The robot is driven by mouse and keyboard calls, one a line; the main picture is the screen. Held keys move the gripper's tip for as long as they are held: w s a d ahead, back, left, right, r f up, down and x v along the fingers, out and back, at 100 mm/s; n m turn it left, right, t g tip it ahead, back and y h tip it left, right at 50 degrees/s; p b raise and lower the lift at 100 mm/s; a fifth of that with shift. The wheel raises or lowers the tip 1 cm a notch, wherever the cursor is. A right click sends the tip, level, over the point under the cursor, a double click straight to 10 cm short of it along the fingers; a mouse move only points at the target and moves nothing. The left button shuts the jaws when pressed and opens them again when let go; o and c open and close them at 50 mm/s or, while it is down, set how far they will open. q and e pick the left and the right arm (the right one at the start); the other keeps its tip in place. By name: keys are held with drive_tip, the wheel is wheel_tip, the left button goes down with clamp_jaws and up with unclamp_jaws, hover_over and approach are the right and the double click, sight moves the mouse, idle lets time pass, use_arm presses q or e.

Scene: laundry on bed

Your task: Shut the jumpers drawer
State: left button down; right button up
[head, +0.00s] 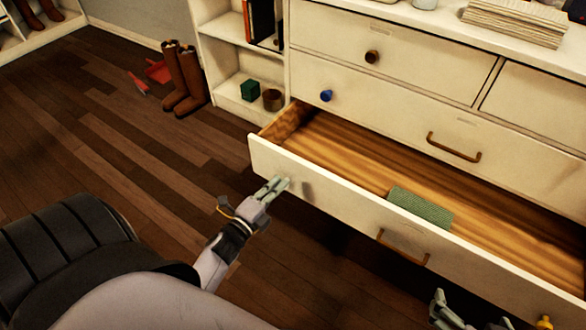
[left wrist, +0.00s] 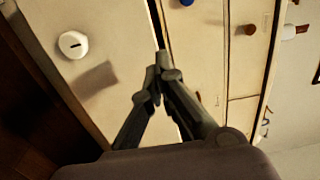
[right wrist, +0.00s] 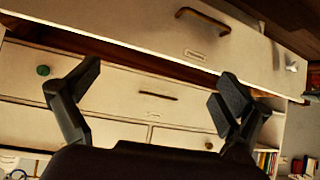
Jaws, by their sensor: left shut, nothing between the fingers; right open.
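One drawer stands open, a long white low one with a wooden inside; its front (head: 340,207) has a brass handle (head: 403,248). The label in the right wrist view is too small to read, so I cannot confirm it is the jumpers drawer. A folded green item (head: 420,207) lies inside, behind the front. My left gripper (head: 279,185) is shut and empty at the left end of the drawer front; contact is unclear. It also shows in the left wrist view (left wrist: 162,72). My right gripper (right wrist: 160,92) is open and empty, facing the drawer's handle side.
Closed drawers above carry a brown knob (head: 372,56), a blue knob (head: 326,96) and a brass handle (head: 454,148). Brown boots (head: 184,80) and a red dustpan (head: 158,71) stand on the floor at left, by an open shelf (head: 240,62). The wooden floor at left is mostly clear.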

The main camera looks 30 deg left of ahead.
sight(294, 167)
use_arm(q)
drive_tip(key=shift+w+b, duration=0.6)
drive_tip(key=shift+w, duration=3.3)
use_arm(e)
drive_tip(key=w+a+r+t+y, duration=0.1)
drive_tip(key=w+a+r+t, duration=0.1)
drive_tip(key=w+r+t, duration=0.1)
drive_tip(key=shift+w+r+t, duration=0.4)
drive_tip(key=shift+w+r, duration=0.2)
drive_tip(key=shift+r, duration=0.6)
use_arm(q)
drive_tip(key=shift+w, duration=0.1)
